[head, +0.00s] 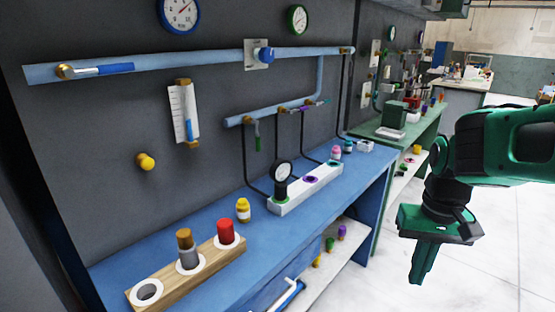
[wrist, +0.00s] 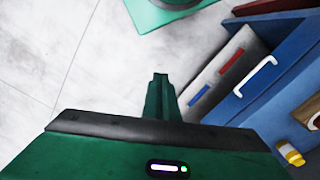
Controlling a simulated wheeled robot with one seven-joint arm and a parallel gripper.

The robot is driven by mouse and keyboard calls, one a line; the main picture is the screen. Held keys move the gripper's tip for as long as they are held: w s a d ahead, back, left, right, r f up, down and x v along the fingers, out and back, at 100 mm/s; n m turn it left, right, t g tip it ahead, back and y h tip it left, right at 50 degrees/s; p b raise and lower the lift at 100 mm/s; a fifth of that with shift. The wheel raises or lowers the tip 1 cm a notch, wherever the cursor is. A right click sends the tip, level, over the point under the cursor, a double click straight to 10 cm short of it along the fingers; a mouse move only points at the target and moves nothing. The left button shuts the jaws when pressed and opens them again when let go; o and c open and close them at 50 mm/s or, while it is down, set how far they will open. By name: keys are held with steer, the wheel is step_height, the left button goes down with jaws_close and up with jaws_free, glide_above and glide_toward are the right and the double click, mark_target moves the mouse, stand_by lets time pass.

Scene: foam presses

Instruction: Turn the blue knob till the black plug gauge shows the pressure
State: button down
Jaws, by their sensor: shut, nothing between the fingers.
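The blue knob (head: 264,54) sits on a pale square plate on the upper light-blue pipe, on the dark wall panel. The black gauge (head: 282,171) stands upright at the left end of a white block (head: 310,190) on the blue bench. A green ring shows at its foot. Its dial is too small to read. My gripper (head: 421,270) is to the right of the bench, over the pale floor, pointing down and well apart from the knob. Its fingers are together and empty; they also show in the wrist view (wrist: 160,90). The wrist view does not show the knob or gauge.
A wooden rack (head: 190,272) with coloured plugs and a yellow bottle (head: 243,210) stand on the bench's near part. A blue-handled lever (head: 100,70) and a yellow knob (head: 146,161) are on the panel. An open drawer (wrist: 225,75) juts out. The floor at right is clear.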

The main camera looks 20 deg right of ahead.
steer(key=c, duration=2.4)
jaws_free()
steer(key=shift+c, duration=0.2)
steer(key=o, duration=1)
steer(key=shift+o, duration=1.4)
steer(key=shift+s+r, duration=0.2)
steer(key=n+t+y, duration=0.9)
steer(key=n+t, duration=0.7)
steer(key=n, duration=0.5)
glide_toward(270, 56)
steer(key=x, duration=1)
steer(key=shift+w+a, duration=0.1)
steer(key=shift+w, duration=0.3)
steer(key=shift+c, duration=0.5)
